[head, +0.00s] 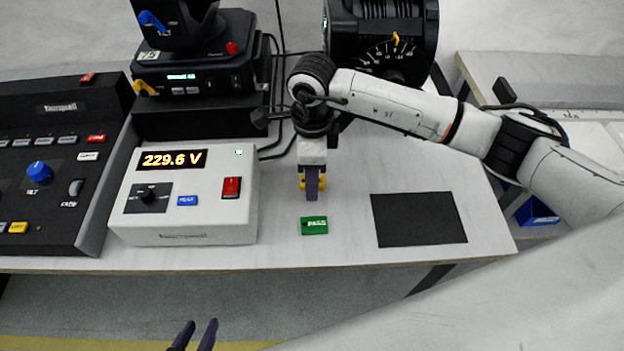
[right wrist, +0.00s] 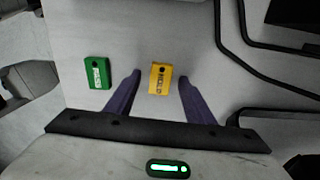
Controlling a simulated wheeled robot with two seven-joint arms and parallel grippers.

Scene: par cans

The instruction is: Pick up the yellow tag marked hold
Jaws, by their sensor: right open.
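The yellow tag marked HOLD (right wrist: 161,78) lies on the white table in the right wrist view, between the purple fingertips of my right gripper (right wrist: 159,80), with a gap on each side. In the head view my right gripper (head: 312,190) points down and partly hides the yellow tag (head: 302,182). The right gripper is open. A green tag marked PASS (head: 314,225) lies in front of it, and also shows in the right wrist view (right wrist: 97,73). My left gripper (head: 195,337) is at the bottom of the head view, fingers apart and empty, off the table's front edge.
A white meter box (head: 185,200) reading 229.6 V stands left of the right gripper, with a dark control desk (head: 50,160) farther left. Black stage lights (head: 380,40) stand behind, with cables on the table. A dark mat (head: 418,219) lies at right.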

